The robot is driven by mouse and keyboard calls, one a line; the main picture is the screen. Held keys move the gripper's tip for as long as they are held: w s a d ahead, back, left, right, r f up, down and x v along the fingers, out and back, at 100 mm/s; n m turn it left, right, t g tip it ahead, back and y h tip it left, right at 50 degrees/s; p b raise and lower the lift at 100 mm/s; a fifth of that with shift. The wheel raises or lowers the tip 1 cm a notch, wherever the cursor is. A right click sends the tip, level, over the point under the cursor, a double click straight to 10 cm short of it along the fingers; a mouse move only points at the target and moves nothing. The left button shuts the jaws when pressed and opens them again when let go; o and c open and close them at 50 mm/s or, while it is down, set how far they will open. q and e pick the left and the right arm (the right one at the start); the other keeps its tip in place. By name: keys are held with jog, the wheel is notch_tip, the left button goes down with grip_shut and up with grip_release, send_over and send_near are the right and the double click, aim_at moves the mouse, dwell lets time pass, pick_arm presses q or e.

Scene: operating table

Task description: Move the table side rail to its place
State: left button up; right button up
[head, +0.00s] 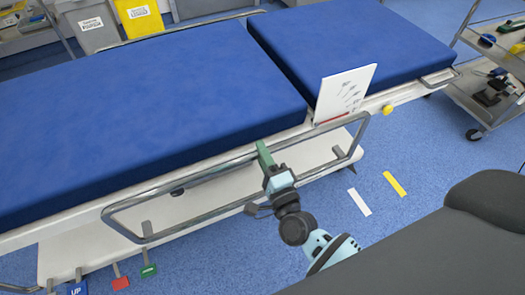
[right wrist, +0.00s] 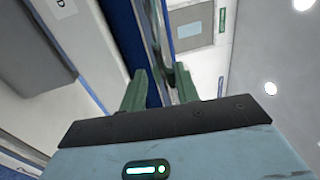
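The table side rail (head: 196,177) is a long grey metal frame along the near side of the operating table, below the blue mattress edge. Its lower bar runs down toward the left. My right gripper (head: 264,154) is at the rail's upper bar, near the middle of its length. In the right wrist view, its two green fingers (right wrist: 160,88) stand apart, with a grey bar (right wrist: 157,42) and a blue strip running between them. A gap shows beside the left finger, so the fingers look open around the bar. My left gripper is out of view.
The operating table has blue mattresses (head: 140,110) and a white base (head: 90,250). A white panel (head: 345,92) stands by the rail's right end. Pedals (head: 121,283) lie at lower left, bins (head: 88,24) stand behind, and a cart (head: 490,85) is at right.

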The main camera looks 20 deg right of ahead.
jog(key=shift+o, duration=1)
jog(key=shift+f, duration=0.15)
jog(key=shift+r, duration=0.2)
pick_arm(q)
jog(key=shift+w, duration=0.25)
pick_arm(e)
jog(key=s+f, duration=0.1)
jog(key=s, duration=0.6)
jog(key=shift+s+d+f, duration=0.15)
jog(key=shift+s+f, duration=0.15)
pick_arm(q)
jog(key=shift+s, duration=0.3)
